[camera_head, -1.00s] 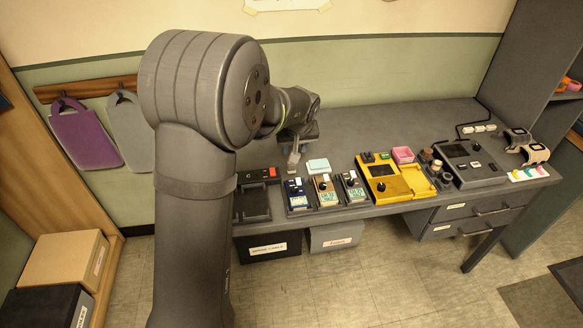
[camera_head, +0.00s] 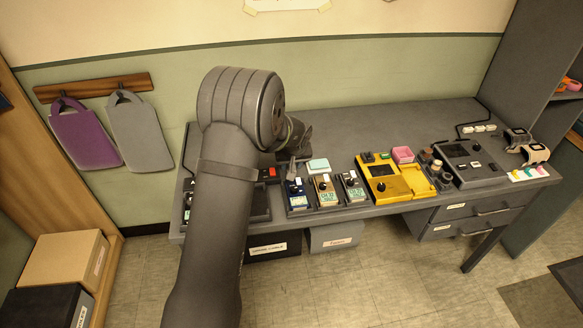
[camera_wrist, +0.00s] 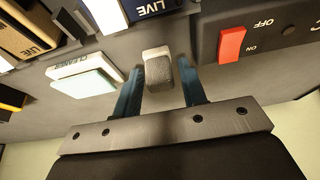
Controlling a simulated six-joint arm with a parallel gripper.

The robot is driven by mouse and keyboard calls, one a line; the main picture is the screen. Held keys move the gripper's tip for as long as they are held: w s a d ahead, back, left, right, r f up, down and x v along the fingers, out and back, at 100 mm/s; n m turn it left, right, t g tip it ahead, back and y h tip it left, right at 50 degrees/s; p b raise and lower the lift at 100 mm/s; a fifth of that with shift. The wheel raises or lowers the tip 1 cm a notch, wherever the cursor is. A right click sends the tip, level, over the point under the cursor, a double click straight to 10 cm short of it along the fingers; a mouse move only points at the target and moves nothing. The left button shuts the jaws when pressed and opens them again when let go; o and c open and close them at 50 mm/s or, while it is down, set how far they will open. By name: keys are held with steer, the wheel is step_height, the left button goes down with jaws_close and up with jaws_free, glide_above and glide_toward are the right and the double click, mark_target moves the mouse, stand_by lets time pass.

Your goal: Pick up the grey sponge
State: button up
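The grey sponge (camera_wrist: 158,69) shows in the wrist view as a small block with a rough dark grey face and a paler edge. My gripper (camera_wrist: 160,72) is open, with one blue finger on each side of the sponge. The fingertips reach alongside it, with narrow gaps; I cannot tell whether either finger touches. In the head view my gripper (camera_head: 295,158) is low over the back of the desk, left of the pale green-topped pad. My arm and wrist largely hide the sponge there.
The pale pad marked CLEANER (camera_wrist: 88,78) lies close left of the fingers in the wrist view. A box with a red switch (camera_wrist: 232,44) stands to the right. Small pedals (camera_head: 325,190) line the desk's front. The desk behind the pad (camera_head: 350,135) is clear.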

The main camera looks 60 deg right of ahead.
steer(key=shift+w+f, duration=0.1)
steer(key=shift+f, duration=0.2)
steer(key=shift+c, duration=0.5)
steer(key=c, duration=0.6)
steer(key=shift+d+r, duration=0.1)
steer(key=shift+r, duration=0.35)
steer(key=r, duration=0.3)
steer(key=shift+s+r, duration=0.4)
steer(key=s+r, duration=0.2)
steer(key=s, duration=0.1)
steer(key=s+a+r, duration=0.1)
steer(key=s+r, duration=0.1)
steer(key=s, duration=0.2)
steer(key=s+r, duration=0.2)
steer(key=s, duration=0.2)
steer(key=shift+a+r, duration=0.2)
steer(key=shift+w, duration=0.1)
